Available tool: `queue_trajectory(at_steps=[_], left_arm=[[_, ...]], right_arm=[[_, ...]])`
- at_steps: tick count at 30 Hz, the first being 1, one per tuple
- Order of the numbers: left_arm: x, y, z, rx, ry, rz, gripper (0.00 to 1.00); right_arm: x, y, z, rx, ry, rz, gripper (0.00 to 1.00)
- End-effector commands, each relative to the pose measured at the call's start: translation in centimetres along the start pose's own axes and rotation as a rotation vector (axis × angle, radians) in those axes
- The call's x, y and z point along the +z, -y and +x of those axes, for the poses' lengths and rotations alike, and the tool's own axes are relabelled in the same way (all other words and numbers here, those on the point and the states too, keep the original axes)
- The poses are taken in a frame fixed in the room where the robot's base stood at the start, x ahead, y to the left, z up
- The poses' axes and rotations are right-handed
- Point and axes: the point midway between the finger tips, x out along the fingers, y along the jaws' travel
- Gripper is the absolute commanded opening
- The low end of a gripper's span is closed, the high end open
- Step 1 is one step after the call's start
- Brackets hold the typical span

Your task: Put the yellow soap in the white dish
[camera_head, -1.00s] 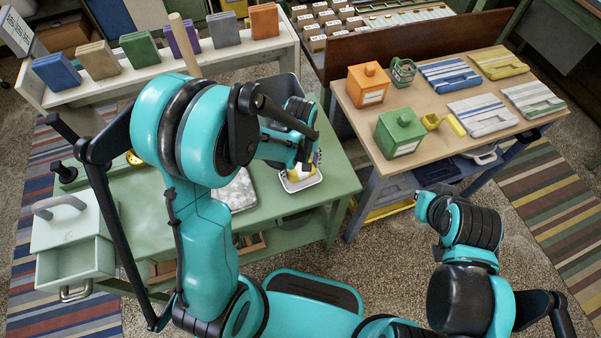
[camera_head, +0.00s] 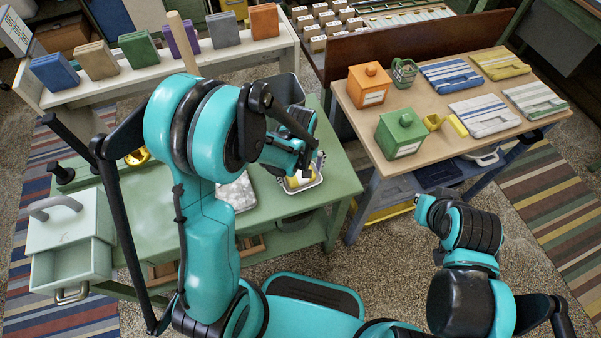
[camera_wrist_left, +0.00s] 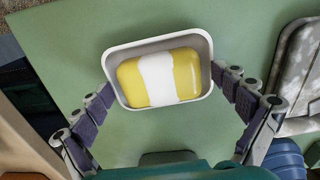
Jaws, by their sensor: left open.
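The yellow soap (camera_wrist_left: 160,78), with a white band around its middle, lies inside the white dish (camera_wrist_left: 120,53) in the left wrist view. The dish stands on the green table. In the head view, the soap (camera_head: 293,181) and dish (camera_head: 302,188) are partly hidden under my left gripper (camera_head: 304,172). In the left wrist view my left gripper (camera_wrist_left: 165,110) is open, its fingers apart on either side of the dish, with nothing between them gripping the soap. My right arm is folded at the right; its end (camera_head: 424,207) shows too little to tell the jaw state.
A grey tray (camera_head: 236,192) lies left of the dish on the green table (camera_head: 335,180). A pale drawer box (camera_head: 68,252) stands at the table's left end. The wooden table (camera_head: 440,95) at right holds orange and green canisters, a yellow scoop and folded cloths.

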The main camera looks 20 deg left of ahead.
Motion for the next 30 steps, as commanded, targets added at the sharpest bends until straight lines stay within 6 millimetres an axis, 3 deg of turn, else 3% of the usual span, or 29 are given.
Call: queue_trajectory(at_steps=[5,15,23,30], left_arm=[[0.0,0.0,-1.7,0.0,0.0,0.0,0.97],[0.0,0.0,-9.2,0.0,0.0,0.0,0.97],[0.0,0.1,-12.2,0.001,-0.001,0.002,0.97],[0.7,2.0,-16.0,0.075,-0.087,0.122,0.97]], right_arm=[[-0.6,0.0,-0.8,0.0,0.0,0.0,0.0],[-2.1,0.0,-3.0,0.0,0.0,0.0,0.0],[-2.6,0.0,-3.6,0.0,0.0,0.0,0.0],[-2.6,0.0,-3.6,0.0,0.0,0.0,0.0]])
